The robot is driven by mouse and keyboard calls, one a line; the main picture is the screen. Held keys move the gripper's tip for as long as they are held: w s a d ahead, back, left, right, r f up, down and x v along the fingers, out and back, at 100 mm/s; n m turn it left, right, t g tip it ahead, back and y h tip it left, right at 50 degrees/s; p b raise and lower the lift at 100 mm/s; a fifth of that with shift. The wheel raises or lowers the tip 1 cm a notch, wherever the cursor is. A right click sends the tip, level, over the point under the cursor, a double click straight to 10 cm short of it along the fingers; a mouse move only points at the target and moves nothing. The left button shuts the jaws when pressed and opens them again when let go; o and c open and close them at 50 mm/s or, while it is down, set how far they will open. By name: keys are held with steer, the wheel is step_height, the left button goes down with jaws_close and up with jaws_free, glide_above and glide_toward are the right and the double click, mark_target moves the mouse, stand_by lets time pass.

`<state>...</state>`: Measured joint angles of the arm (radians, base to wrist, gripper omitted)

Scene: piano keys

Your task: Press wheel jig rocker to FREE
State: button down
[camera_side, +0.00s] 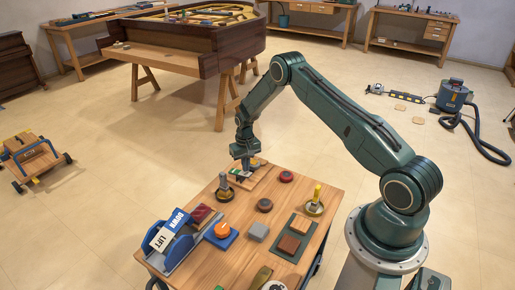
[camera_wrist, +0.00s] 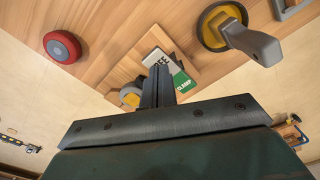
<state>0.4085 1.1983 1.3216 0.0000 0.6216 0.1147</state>
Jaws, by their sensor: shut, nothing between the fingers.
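The wheel jig rocker (camera_wrist: 162,62) shows in the wrist view, with a white end whose label ends in "EE" and a green end marked CLAMP. It sits on a wooden board, next to a small yellow and grey wheel (camera_wrist: 131,94). My gripper (camera_wrist: 157,72) is shut and empty, and its fingers overlap the rocker in this view, hiding part of the labels. In the side view, my gripper (camera_side: 246,167) points down at the jig board (camera_side: 256,178) at the table's far edge. I cannot tell whether the fingertips touch the rocker.
A grey lever on a yellow disc (camera_wrist: 212,36) and a red button (camera_wrist: 62,47) flank the jig.

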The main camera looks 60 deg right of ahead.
mark_target(246, 173)
steer(key=shift+f, duration=1.15)
stand_by(1.3)
steer(key=shift+r, duration=3.5)
steer(key=shift+r, duration=0.1)
